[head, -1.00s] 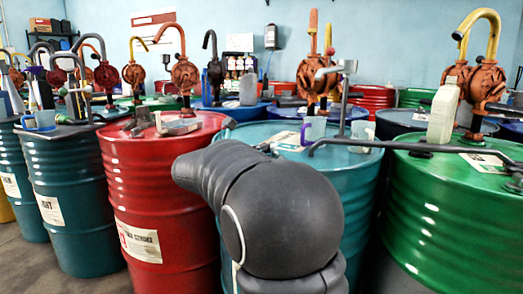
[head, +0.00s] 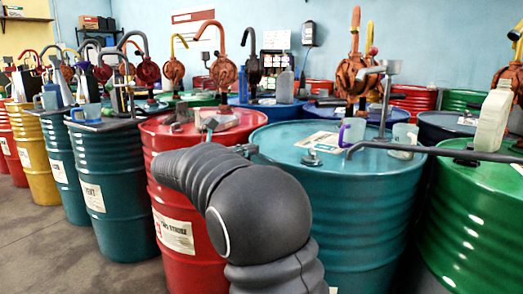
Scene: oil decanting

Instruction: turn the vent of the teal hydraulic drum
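A large teal drum (head: 275,140) stands in the middle foreground; its label is too small to read, so I cannot confirm it is the hydraulic one. A small metal vent fitting (head: 312,158) sits on its lid, left of centre, beside a paper sheet (head: 322,141). My dark grey arm rises in front of the red and teal drums and bends to the left. A small dark part (head: 246,150) shows past the arm above the teal drum's left rim, apart from the vent; it looks like part of my gripper. Its fingers are hidden.
A purple-handled cup (head: 352,131), a clear cup (head: 404,138) and a stand with a long grey bar (head: 430,151) occupy the teal lid's right side. A red drum (head: 172,135) with loose tools stands left, a green drum (head: 480,190) right. Floor (head: 65,240) is free at lower left.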

